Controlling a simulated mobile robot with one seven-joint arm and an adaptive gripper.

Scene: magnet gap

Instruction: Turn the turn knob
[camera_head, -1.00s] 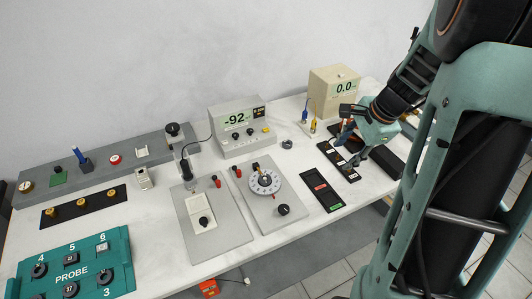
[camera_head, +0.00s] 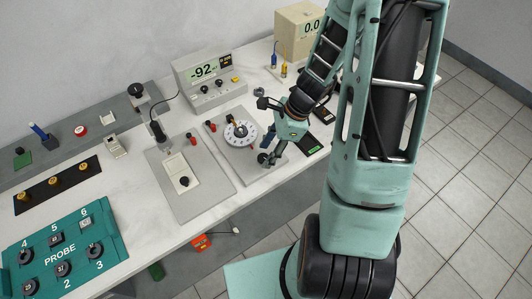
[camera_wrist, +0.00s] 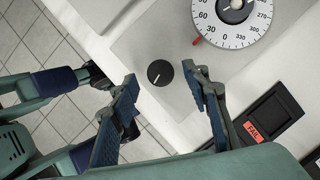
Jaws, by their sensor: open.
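The turn knob is a small round black knob with a white pointer line (camera_wrist: 160,73), on a light grey plate (camera_wrist: 130,45) that also carries a white dial (camera_wrist: 235,22). In the wrist view my gripper (camera_wrist: 159,76) is open, with one blue-padded finger on each side of the knob. The fingers look apart from the knob; I cannot tell their exact height over it. In the head view my gripper (camera_head: 267,160) is over the front right part of the dial plate (camera_head: 238,160) and partly hides the knob.
A neighbouring grey plate (camera_head: 200,200) has a white panel and black knob. A meter reading -92 (camera_head: 210,72) stands behind. A black block with a red FAIL label (camera_wrist: 255,130) lies beside my right finger. The teal PROBE box (camera_head: 60,255) is far left.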

